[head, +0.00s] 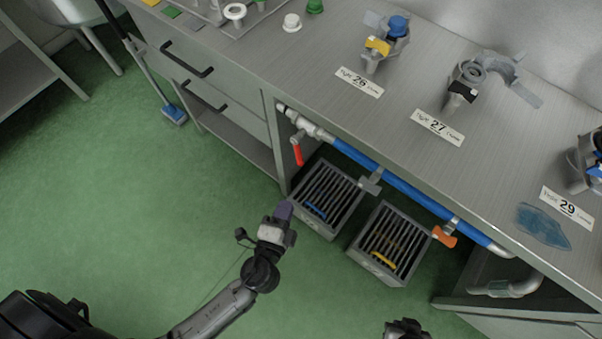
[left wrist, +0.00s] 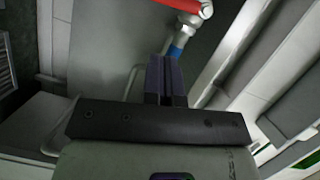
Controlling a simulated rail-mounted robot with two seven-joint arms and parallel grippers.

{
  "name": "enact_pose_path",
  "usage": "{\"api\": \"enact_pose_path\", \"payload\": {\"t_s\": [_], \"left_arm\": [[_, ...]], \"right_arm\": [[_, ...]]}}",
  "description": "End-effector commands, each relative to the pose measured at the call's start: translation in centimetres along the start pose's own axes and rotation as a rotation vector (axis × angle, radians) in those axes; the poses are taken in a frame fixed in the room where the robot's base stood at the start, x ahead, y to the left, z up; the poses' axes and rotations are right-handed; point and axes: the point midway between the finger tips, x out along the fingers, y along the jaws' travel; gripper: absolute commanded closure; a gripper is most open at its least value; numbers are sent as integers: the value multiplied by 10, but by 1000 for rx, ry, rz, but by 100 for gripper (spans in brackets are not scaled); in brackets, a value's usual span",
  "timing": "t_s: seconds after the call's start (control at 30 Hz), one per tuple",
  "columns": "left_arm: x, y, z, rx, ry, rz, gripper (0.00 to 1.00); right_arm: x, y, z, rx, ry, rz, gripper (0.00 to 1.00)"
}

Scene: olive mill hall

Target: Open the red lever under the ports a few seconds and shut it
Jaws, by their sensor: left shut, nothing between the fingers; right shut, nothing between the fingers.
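The red lever (head: 297,153) hangs down from a metal valve (head: 301,123) at the left end of the blue pipe under the bench edge, roughly across the pipe. In the left wrist view, the red lever (left wrist: 184,5) shows at the top edge, beyond the fingertips. My left gripper (head: 283,211) is shut and empty, below and slightly left of the lever and apart from it; its closed fingers also show in the left wrist view (left wrist: 166,80). My right gripper (head: 406,327) is at the bottom edge, partly cut off, away from the lever.
Ports labelled 26 (head: 359,82), 27 (head: 438,127) and 29 (head: 567,207) line the bench top. An orange handle (head: 444,237) sits further right on the blue pipe (head: 402,187). Two slatted grey crates (head: 326,234) (head: 390,278) stand below. Green floor is free at left.

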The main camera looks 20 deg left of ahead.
Motion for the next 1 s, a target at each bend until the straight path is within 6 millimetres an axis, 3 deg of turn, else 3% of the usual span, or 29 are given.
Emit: {"api": "enact_pose_path", "payload": {"t_s": [0.1, 0.27, 0.73, 1.0], "left_arm": [[2, 11, -12, 64, 59, -25, 100], [15, 11, -19, 91, 84, -37, 100], [100, 8, -25, 90, 82, -37, 100], [123, 7, -6, 90, 81, -34, 100]], "right_arm": [[9, -2, 2, 2, 1, -4, 100], [8, -4, 2, 7, 3, -8, 100], [12, 0, 3, 0, 3, 0, 100], [17, 2, 5, -5, 2, 5, 100]]}}
